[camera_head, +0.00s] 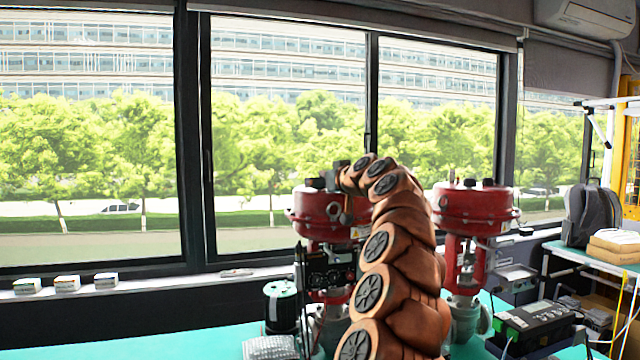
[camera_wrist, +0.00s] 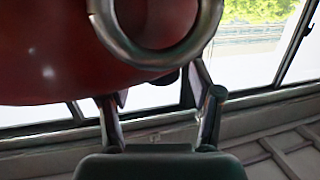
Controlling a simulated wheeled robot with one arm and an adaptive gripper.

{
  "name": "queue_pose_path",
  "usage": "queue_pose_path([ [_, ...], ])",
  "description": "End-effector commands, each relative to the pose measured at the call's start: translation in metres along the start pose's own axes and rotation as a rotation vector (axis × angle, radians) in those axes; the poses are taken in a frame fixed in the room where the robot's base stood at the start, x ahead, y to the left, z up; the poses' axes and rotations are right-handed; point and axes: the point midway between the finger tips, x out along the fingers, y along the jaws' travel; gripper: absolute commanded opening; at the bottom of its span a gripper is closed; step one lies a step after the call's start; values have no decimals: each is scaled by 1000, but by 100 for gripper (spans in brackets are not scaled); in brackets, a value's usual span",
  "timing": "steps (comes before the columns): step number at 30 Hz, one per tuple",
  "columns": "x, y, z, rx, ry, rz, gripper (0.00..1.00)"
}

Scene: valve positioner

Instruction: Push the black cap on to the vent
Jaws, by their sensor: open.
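My gripper (camera_wrist: 162,105) is open in the wrist view, one finger at each side, with nothing gripped between them. A red valve actuator (camera_wrist: 50,55) with a metal ring (camera_wrist: 205,20) fills the upper left of that view, close to the fingers. A small dark piece shows just below the ring; I cannot tell whether it is the black cap. In the head view my copper arm reaches up to the left red actuator (camera_head: 312,222), and the gripper is mostly hidden at its top. A dark knob (camera_head: 315,183) sits on that actuator. I cannot clearly make out the vent.
A second red actuator (camera_head: 455,210) stands to the right on the teal table (camera_head: 180,345). A black-and-green device (camera_head: 535,325) lies at the right. A dark cylinder (camera_head: 280,305) stands at the left. Small boxes (camera_head: 67,284) line the window sill. The table's left part is clear.

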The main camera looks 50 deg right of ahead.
Motion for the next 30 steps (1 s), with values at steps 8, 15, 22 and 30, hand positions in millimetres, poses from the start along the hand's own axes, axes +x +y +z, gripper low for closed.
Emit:
queue_pose_path([
  [8, -24, -2, -1, -1, 2, -3, 64],
  [15, -47, -2, 0, -1, 0, -5, 64],
  [22, -72, -1, -1, -1, 2, -3, 64],
  [30, -100, 0, -1, -1, 4, -1, 64],
])
